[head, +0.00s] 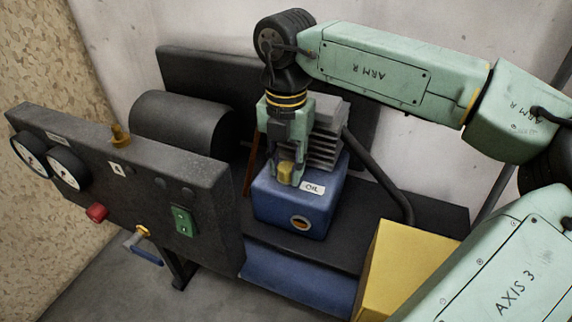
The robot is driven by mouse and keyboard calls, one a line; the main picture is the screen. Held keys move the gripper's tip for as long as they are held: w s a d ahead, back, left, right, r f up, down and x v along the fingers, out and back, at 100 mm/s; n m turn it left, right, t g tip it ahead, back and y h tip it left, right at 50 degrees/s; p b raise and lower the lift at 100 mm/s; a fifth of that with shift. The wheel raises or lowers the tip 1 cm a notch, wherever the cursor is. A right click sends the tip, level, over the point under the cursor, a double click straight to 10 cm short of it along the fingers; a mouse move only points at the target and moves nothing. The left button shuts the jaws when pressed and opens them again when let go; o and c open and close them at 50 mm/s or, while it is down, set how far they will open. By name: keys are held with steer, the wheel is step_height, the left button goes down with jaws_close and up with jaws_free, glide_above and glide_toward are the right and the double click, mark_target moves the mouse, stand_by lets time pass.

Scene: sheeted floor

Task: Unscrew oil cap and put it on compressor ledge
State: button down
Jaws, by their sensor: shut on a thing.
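The oil cap (285,173) is a small yellow cap on top of the blue oil housing (290,211), beside a white "OIL" label (313,188). My gripper (286,176) points down from above and is shut on the cap. The cap's lower edge is at the housing top; I cannot tell whether it is still threaded in. The compressor's dark deck (428,222) runs beneath and to the right of the housing. The top of the dark front panel (75,123) forms a narrow flat ledge at the left.
A brass fitting (120,136) stands on the panel top. A yellow box (405,265) is at front right.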

steer(key=n, duration=0.6)
steer(key=shift+n+p, duration=0.3)
steer(key=shift+n, duration=0.1)
steer(key=c, duration=1.2)
jaws_free()
steer(key=shift+c, duration=0.6)
steer(key=shift+f, duration=0.1)
